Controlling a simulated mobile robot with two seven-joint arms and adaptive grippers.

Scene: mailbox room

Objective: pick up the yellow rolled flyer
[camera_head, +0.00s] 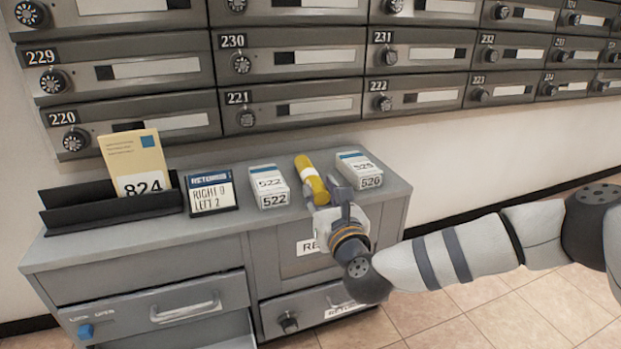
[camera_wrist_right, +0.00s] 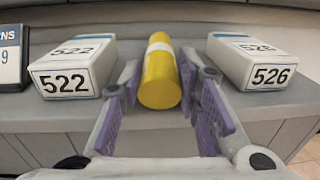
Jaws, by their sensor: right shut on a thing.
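The yellow rolled flyer (camera_head: 310,180) lies on the grey cabinet top between two white boxes, with a pale band round its middle. In the right wrist view the flyer (camera_wrist_right: 161,80) points away from me, its near round end towards the camera. My right gripper (camera_head: 329,190) is at the flyer's near end, with its purple-padded fingers on either side, shut on it. The flyer appears at counter height; any gap beneath it cannot be told. My left gripper is not in view.
A white box marked 522 (camera_head: 269,187) stands left of the flyer, and one marked 526 (camera_wrist_right: 251,62) stands right, both close to the fingers. Further left are a small sign (camera_head: 210,192) and a black holder (camera_head: 112,211) with an 824 envelope (camera_head: 134,160). Mailboxes (camera_head: 290,105) line the wall behind.

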